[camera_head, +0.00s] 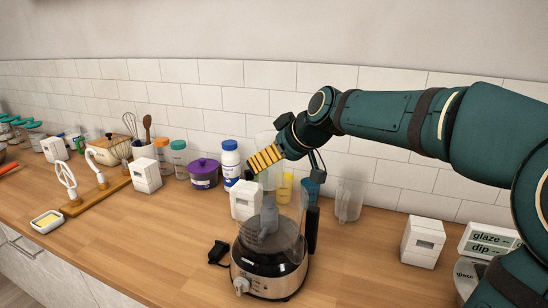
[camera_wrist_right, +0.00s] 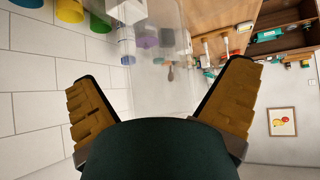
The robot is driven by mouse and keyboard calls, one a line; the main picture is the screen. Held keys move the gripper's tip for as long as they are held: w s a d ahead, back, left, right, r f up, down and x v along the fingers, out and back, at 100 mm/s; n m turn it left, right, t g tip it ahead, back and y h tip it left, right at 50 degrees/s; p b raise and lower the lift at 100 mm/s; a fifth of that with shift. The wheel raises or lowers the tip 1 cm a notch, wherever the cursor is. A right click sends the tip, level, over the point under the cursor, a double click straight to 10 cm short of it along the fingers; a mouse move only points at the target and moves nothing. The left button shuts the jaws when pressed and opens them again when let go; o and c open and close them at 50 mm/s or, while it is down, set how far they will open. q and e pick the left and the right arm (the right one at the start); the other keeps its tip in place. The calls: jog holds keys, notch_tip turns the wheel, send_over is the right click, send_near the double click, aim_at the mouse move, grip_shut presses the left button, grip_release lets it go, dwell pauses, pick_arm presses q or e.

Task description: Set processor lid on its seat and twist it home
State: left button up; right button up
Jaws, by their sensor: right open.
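The food processor base (camera_head: 268,272) stands on the wooden counter in the head view, with a clear bowl (camera_head: 290,228) on it and a grey part inside. A tall clear plastic piece (camera_head: 266,142), seemingly the lid's feed tube, rises above the bowl behind my right gripper (camera_head: 283,172). Whether the lid sits flat on the bowl cannot be told. My right gripper is open, its yellow-padded fingers above the bowl. In the right wrist view, clear plastic (camera_wrist_right: 165,45) shows between and beyond the spread fingers (camera_wrist_right: 163,78). My left gripper is out of view.
A white box (camera_head: 245,200) stands close behind the bowl, and a clear jug (camera_head: 349,200) stands to its right. A black plug (camera_head: 218,252) lies left of the base. Another white box (camera_head: 423,242) and label signs (camera_head: 490,240) are at right.

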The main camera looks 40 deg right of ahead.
jog(key=v, duration=1.2)
